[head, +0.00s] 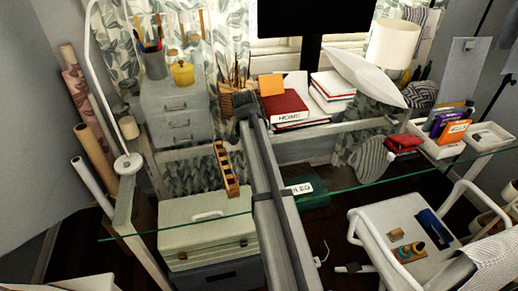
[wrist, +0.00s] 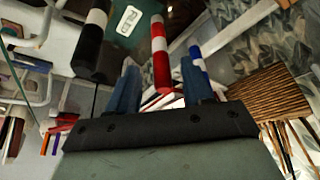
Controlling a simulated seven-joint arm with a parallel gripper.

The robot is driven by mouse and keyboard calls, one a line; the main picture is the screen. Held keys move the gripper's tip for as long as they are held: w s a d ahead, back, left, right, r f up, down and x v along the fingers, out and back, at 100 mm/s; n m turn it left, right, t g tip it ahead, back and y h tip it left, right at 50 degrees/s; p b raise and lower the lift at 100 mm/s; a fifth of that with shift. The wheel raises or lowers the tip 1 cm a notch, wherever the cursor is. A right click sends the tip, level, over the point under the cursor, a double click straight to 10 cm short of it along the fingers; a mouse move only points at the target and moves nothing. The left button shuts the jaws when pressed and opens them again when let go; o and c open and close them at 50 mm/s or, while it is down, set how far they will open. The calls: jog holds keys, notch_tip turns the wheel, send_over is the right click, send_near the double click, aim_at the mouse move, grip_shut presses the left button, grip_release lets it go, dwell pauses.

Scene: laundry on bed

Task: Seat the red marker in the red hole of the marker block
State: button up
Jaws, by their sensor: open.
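The red marker (wrist: 159,45), red with a white band, shows in the wrist view between the two blue fingers of my gripper (wrist: 159,72). The fingers are apart, with a gap on each side of it. I cannot tell whether it is within their reach or beyond them. A black marker (wrist: 93,42) with a white band is to its left and a blue marker (wrist: 195,55) to its right, partly behind a finger. In the head view, a long wooden block with dark openings (head: 227,170), possibly the marker block, lies left of my arm. The red hole cannot be made out.
A glass desk edge (head: 200,224) runs across the head view. Red and white books (head: 283,107), a brush basket (head: 238,103) and grey drawers (head: 178,117) stand at the back. A white chair (head: 400,225) is at the right. Glass around the wooden block looks clear.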

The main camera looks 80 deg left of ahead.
jog(key=shift+x, duration=2.3)
jog(key=shift+s, duration=0.15)
jog(key=shift+c, duration=0.4)
grip_shut()
